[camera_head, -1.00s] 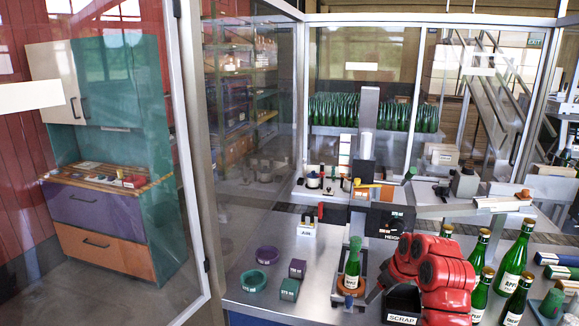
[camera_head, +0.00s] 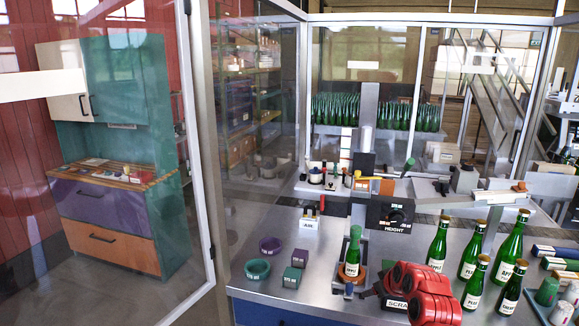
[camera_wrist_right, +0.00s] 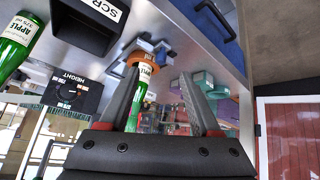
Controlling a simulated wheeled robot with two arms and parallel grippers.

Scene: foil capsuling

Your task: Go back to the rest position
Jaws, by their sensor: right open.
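My right arm (camera_head: 418,290) is red and sits low in the head view, in front of the scrap bin (camera_head: 395,303). In the right wrist view my right gripper (camera_wrist_right: 160,78) is open, with nothing between its fingers. A green bottle (camera_head: 352,258) stands upright on the orange base of the machine, left of my arm. It also shows in the right wrist view (camera_wrist_right: 141,92), beyond the fingers and partly hidden by one. My left gripper is in neither view.
Several green bottles (camera_head: 468,252) stand to the right of my arm. Purple and green rings (camera_head: 258,269) and small blocks (camera_head: 292,278) lie at the left of the table. The HEIGHT machine (camera_head: 391,216) stands behind. A glass panel (camera_head: 205,150) bounds the left side.

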